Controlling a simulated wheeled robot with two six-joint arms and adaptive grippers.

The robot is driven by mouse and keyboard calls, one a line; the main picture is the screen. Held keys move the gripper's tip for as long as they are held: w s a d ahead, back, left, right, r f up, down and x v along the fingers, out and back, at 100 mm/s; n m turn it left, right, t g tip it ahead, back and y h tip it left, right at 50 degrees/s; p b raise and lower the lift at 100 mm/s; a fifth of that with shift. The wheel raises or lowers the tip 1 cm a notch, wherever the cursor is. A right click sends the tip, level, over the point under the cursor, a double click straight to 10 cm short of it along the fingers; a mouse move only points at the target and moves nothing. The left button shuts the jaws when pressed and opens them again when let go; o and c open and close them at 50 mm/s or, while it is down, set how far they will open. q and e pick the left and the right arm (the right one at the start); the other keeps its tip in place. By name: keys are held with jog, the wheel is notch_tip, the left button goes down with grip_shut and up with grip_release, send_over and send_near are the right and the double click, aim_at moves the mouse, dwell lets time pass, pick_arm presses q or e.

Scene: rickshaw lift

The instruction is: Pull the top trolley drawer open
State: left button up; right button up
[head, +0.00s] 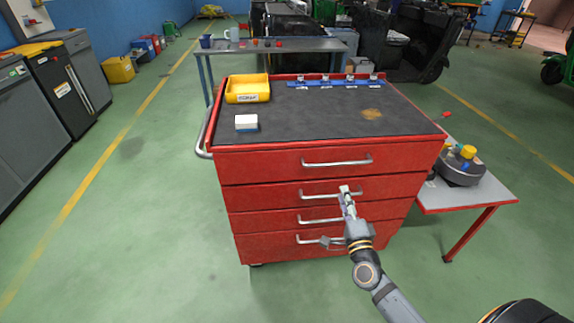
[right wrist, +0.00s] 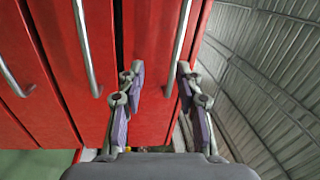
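The red trolley (head: 240,190) stands upright in the middle of the head view. Its top drawer (head: 260,162) looks flush with the drawers below, and has a silver bar handle (head: 337,161). My right gripper (head: 345,190) shows in front of the second drawer's handle (head: 315,194) in the head view. In the right wrist view the right gripper (right wrist: 159,68) is open, its fingers apart. The top handle (right wrist: 180,40) runs between the fingertips, nearer the right finger; I cannot tell whether it touches. My left gripper is not in view.
A yellow bin (head: 247,89), a small white-and-blue box (head: 246,122) and a blue rack (head: 340,83) sit on the trolley top. A side table (head: 470,200) stands at the right. Grey cabinets (head: 30,120) line the left. The green floor in front is clear.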

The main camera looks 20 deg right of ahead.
aim_at(334, 164)
jog(key=shift+m+t, duration=0.3)
jog(key=shift+m, duration=0.3)
jog(key=x, duration=0.3)
jog(key=r+x, duration=0.1)
jog(key=x, duration=0.3)
jog(key=a+r+x, duration=0.1)
jog(key=x, duration=0.3)
jog(key=shift+r+p, duration=0.25)
jog(key=shift+p, duration=0.05)
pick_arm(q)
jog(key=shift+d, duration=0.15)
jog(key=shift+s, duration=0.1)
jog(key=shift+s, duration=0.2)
pick_arm(e)
grip_shut()
